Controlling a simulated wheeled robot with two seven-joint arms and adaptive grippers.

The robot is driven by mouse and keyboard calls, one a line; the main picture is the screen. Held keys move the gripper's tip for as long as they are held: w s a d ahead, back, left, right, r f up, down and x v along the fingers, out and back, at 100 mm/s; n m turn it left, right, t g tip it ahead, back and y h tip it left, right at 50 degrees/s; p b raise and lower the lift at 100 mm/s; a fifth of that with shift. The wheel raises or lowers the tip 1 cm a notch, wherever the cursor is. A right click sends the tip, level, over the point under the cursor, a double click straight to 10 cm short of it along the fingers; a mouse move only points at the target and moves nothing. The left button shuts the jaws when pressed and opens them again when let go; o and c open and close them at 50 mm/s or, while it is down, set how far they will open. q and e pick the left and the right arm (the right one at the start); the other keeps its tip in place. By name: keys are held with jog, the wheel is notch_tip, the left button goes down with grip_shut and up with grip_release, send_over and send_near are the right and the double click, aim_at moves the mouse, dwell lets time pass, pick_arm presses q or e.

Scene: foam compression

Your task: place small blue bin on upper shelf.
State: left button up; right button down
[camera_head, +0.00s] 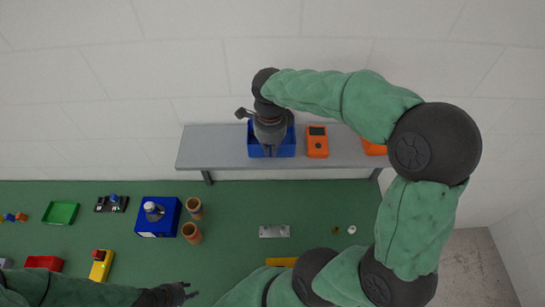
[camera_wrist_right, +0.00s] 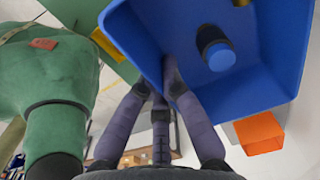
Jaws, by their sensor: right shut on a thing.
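The small blue bin (camera_head: 286,149) is over the grey upper shelf (camera_head: 215,150), left of an orange device. My right gripper (camera_head: 269,148) reaches down from above and is shut on the bin's wall. In the right wrist view the bin (camera_wrist_right: 145,35) fills the upper right, with its wall between my fingers (camera_wrist_right: 167,80). A black and blue object (camera_wrist_right: 217,50) shows inside it. I cannot tell whether the bin's base touches the shelf. My left gripper (camera_head: 184,292) is low over the green table, empty, its fingers apart.
On the green table (camera_head: 110,235) are a blue box (camera_head: 158,228), brown cups (camera_head: 191,233), a green tray (camera_head: 61,213), a red bin (camera_head: 43,262) and a yellow device (camera_head: 101,266). The shelf's left end is clear.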

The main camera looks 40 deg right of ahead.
jog(key=shift+w+d+f+b, duration=0.3)
jog(key=shift+d+f, duration=0.2)
jog(key=shift+f, duration=0.2)
notch_tip(320, 180, down, 3)
jog(key=shift+d+f+b, duration=0.15)
jog(key=shift+b, duration=0.9)
jog(key=c, duration=1.4)
grip_release()
jog(key=shift+f, duration=0.1)
